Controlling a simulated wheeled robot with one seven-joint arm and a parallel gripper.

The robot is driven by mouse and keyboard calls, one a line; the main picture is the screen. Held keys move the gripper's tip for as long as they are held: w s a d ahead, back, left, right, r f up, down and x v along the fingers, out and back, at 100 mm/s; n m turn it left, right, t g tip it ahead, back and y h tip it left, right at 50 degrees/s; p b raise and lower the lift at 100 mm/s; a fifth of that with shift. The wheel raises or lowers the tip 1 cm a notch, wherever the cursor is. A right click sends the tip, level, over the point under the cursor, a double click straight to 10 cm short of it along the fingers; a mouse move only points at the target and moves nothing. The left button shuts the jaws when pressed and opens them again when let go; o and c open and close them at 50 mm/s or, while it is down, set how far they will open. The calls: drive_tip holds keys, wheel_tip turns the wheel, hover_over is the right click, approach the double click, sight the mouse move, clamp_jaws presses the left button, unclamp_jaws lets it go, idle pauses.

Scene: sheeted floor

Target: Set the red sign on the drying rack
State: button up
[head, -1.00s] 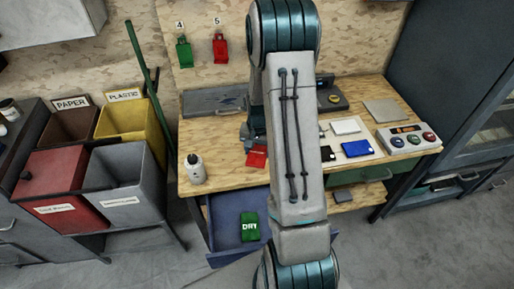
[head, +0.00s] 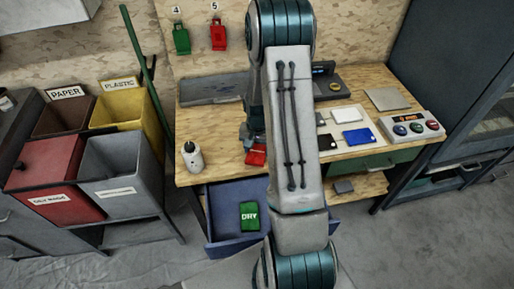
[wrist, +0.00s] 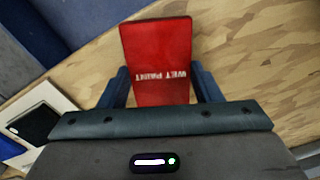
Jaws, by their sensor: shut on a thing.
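The red sign (wrist: 158,45) shows in the wrist view with white "WET PAINT" lettering, upside down in that picture. It is between the two blue fingers of my gripper (wrist: 160,82), which is shut on it. In the head view a small part of the red sign (head: 256,155) shows over the left part of the wooden workbench (head: 225,160), beside my arm. My arm hides most of the gripper there. I cannot tell whether the sign touches the bench. I cannot make out a drying rack for certain in either view.
A blue drawer (head: 222,225) stands open below the bench and holds a green "DRY" sign (head: 250,216). A white bottle (head: 192,157) stands at the bench's left front. Flat cards, including a blue one (head: 358,137), and a button box (head: 410,126) lie to the right.

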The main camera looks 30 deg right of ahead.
drive_tip(key=shift+f+b, duration=0.6)
drive_tip(key=o, duration=1.1)
drive_tip(key=shift+r, duration=0.1)
